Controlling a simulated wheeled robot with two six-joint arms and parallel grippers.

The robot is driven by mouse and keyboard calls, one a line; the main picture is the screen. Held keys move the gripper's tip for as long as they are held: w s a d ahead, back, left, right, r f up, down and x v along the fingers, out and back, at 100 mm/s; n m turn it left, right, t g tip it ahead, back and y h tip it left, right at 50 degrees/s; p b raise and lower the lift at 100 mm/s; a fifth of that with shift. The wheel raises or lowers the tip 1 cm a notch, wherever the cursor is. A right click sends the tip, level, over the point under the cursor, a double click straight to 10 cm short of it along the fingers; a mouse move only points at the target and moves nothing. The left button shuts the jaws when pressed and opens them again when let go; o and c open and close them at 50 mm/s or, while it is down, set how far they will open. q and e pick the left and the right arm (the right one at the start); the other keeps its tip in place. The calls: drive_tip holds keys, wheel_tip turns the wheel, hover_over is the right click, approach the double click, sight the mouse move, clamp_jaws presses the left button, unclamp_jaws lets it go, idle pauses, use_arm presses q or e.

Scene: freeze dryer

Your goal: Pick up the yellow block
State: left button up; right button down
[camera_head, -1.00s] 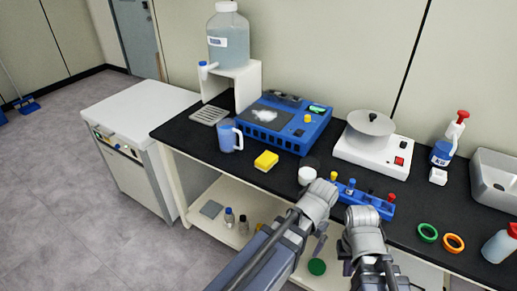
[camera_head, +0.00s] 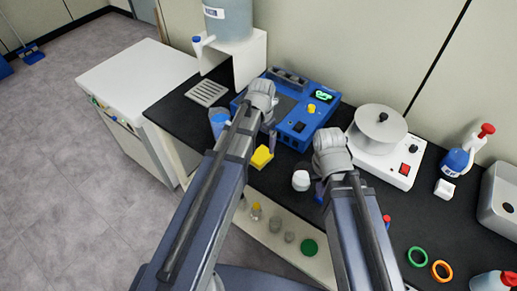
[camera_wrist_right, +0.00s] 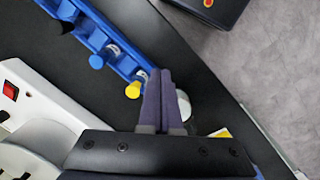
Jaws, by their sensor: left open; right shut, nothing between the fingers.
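The yellow block (camera_head: 262,158) lies on the black bench top in front of the blue device. My left gripper (camera_head: 271,142) is open and reaches in just above and beside the block; its fingers are partly hidden, and I cannot tell whether they touch it. My right gripper (camera_wrist_right: 161,76) is shut and empty, pointing over the bench near the blue rack. In the right wrist view a yellow edge (camera_wrist_right: 221,133), likely the block, shows behind the gripper body.
The blue device (camera_head: 312,118) stands behind the block, the blue mug (camera_head: 218,122) to its left. A white-lidded jar (camera_head: 301,180) stands to the right. The blue rack (camera_wrist_right: 105,40) is partly hidden by my right arm. A white scale-like device (camera_head: 385,160) is further right.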

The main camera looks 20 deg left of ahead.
sight(261, 154)
use_arm(q)
drive_tip(key=shift+s+f+b, duration=0.15)
drive_tip(key=shift+f+b, duration=0.2)
drive_tip(key=shift+b, duration=0.05)
drive_tip(key=f+b, duration=0.7)
drive_tip(key=shift+w+f, duration=0.1)
drive_tip(key=shift+w, duration=0.25)
use_arm(e)
wheel_tip(261, 154, down, 8)
drive_tip(key=shift+s+r, duration=0.1)
use_arm(q)
drive_tip(key=c, duration=1.3)
drive_tip(key=shift+c, duration=0.2)
